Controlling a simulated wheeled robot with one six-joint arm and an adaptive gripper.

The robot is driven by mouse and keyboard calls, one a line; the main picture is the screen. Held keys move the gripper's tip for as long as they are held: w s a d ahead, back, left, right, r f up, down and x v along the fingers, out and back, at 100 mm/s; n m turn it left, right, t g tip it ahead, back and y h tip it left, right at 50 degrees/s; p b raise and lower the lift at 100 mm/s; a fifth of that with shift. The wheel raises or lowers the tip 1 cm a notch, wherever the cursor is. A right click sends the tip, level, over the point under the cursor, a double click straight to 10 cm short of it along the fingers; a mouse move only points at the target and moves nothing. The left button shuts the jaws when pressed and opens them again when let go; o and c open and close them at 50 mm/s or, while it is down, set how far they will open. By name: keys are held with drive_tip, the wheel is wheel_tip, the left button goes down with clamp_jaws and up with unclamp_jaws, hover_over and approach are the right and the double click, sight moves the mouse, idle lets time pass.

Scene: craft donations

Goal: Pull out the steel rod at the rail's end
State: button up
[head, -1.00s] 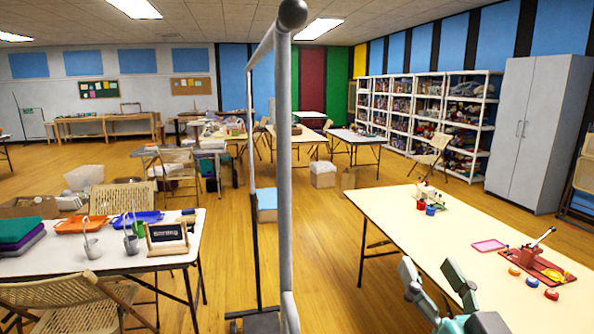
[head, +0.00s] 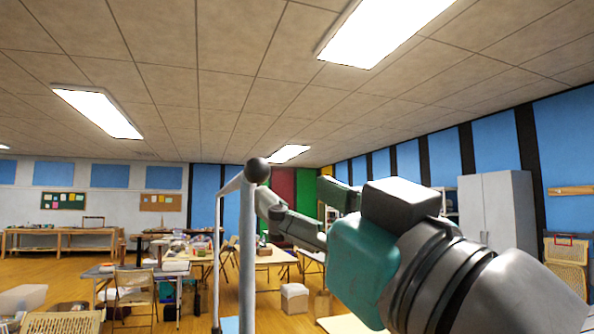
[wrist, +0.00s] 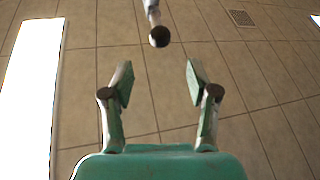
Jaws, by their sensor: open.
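A grey metal rack stands left of my arm in the head view. Its top rail (head: 231,186) runs away from me, with a dark round knob (head: 257,170) at the near end above an upright (head: 247,262). I cannot tell a separate steel rod from the rail. My gripper (head: 292,190) is raised to about knob height, just right of the rack, open and empty. In the wrist view a metal bar (wrist: 152,11) ends in the dark knob (wrist: 159,37). The knob lies ahead of the open fingertips (wrist: 158,72), roughly centred and apart from them.
The ceiling with bright light panels (head: 388,28) fills the upper head view. Tables (head: 135,268) and a folding chair (head: 133,295) stand behind and left of the rack. A grey cabinet (head: 497,215) stands at the right. The air around the knob looks clear.

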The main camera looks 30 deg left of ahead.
sight(263, 174)
drive_tip(key=x, duration=1)
drive_tip(key=shift+w+a, duration=0.1)
drive_tip(key=shift+a, duration=0.2)
clamp_jaws()
